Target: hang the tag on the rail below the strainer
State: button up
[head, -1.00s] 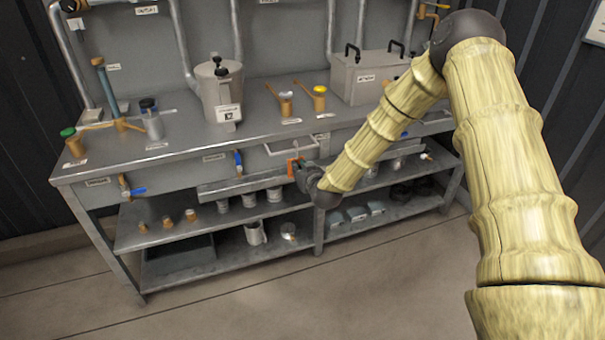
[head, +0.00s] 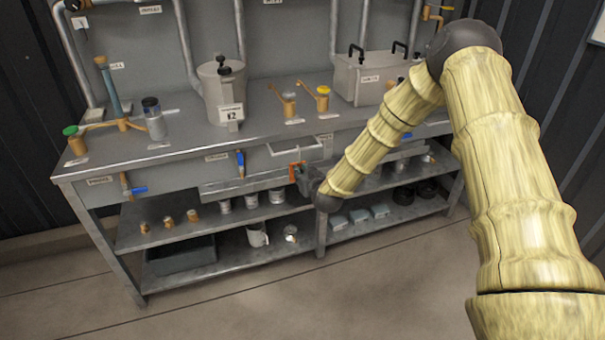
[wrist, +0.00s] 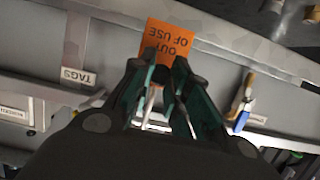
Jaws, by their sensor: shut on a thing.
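The orange tag (head: 295,172) reads "OUT OF USE" in the wrist view (wrist: 168,38), where it looks upside down. My gripper (wrist: 160,72) is shut on the tag, its dark green fingers close together at the tag's edge. In the head view my gripper (head: 304,176) is in front of the bench's front panel.
A blue-handled valve (head: 240,163) is on the panel left of my gripper; it also shows in the wrist view (wrist: 242,115). A long ledge (head: 225,188) juts out below. Cups and jugs stand on the lower shelves (head: 200,262).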

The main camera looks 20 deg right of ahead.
jog(key=o, duration=0.9)
jog(key=v, duration=1.2)
jog(key=s+a+f+g, duration=0.3)
jog(key=s+f+g, duration=0.1)
jog(key=s+f, duration=0.75)
jog(key=s+a+f+g, duration=0.3)
jog(key=s+f+g, duration=0.1)
jog(key=s+f, duration=0.75)
jog(key=s+d+f+g, duration=0.1)
jog(key=s+f+g, duration=0.2)
jog(key=s, duration=0.9)
jog(key=s+f+g, duration=0.3)
jog(key=s, duration=0.9)
jog(key=shift+m+h, duration=0.3)
jog(key=shift+m, duration=0.1)
jog(key=r+p, duration=0.8)
jog(key=s+r+p, duration=0.1)
jog(key=r+p, duration=0.3)
jog(key=shift+d+r+p, duration=0.1)
jog(key=shift+r+p, duration=0.2)
